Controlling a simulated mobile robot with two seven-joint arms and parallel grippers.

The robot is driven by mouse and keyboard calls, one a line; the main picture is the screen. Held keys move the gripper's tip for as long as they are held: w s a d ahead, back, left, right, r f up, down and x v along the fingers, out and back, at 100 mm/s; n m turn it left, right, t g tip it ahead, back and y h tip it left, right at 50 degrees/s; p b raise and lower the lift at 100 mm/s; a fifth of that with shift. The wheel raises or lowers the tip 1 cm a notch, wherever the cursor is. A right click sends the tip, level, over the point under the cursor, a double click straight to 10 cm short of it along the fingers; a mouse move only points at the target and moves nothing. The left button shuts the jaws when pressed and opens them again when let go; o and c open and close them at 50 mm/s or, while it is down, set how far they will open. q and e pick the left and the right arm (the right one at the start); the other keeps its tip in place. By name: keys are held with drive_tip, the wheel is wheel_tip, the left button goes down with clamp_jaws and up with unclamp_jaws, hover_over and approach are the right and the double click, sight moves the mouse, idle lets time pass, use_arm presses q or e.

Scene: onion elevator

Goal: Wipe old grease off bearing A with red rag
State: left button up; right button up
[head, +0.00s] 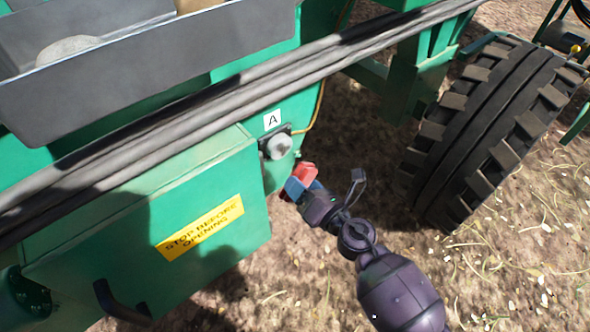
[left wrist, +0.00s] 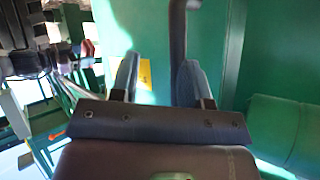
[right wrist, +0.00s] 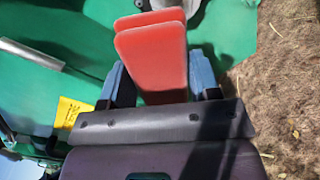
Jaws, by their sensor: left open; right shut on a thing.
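Bearing A (head: 278,146) is a pale grey round housing on the green machine wall, below a white label (head: 272,119) marked A. My right gripper (head: 298,188) is shut on the folded red rag (head: 305,171), just below and right of the bearing, with a small gap seeming to show between rag and bearing. In the right wrist view the rag (right wrist: 152,55) sticks out beyond the blue fingers. My left gripper (left wrist: 158,80) shows only in the left wrist view, open, with a dark bar-like handle (left wrist: 178,45) in front of or between its fingers; I cannot tell whether they touch.
A green box (head: 150,215) with a yellow "STOP BEFORE OPENING" label (head: 200,228) and a dark handle (head: 120,302) juts out at left. Grey rails (head: 230,90) and a metal tray (head: 140,75) lie above. A large tyre (head: 490,130) stands right; the ground between is open.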

sight(271, 155)
drive_tip(key=shift+w+a, duration=0.1)
drive_tip(key=shift+w, duration=0.05)
use_arm(q)
drive_tip(key=shift+n+g, duration=0.3)
drive_tip(key=shift+g, duration=0.4)
drive_tip(key=shift+s+a+f, duration=0.1)
drive_tip(key=shift+s+f, duration=0.45)
drive_tip(key=shift+f, duration=0.4)
drive_tip(key=shift+s+a+f, duration=0.1)
drive_tip(key=shift+s+f, duration=0.4)
drive_tip(key=shift+f, duration=0.4)
use_arm(e)
drive_tip(key=x, duration=0.6)
drive_tip(key=shift+w+a, duration=0.2)
use_arm(q)
drive_tip(key=shift+s, duration=0.4)
drive_tip(key=shift+f, duration=0.1)
use_arm(e)
drive_tip(key=shift+w+a, duration=0.1)
drive_tip(key=shift+w, duration=0.05)
use_arm(q)
drive_tip(key=shift+w, duration=0.35)
use_arm(e)
drive_tip(key=shift+w+a, duration=0.2)
drive_tip(key=shift+w, duration=0.1)
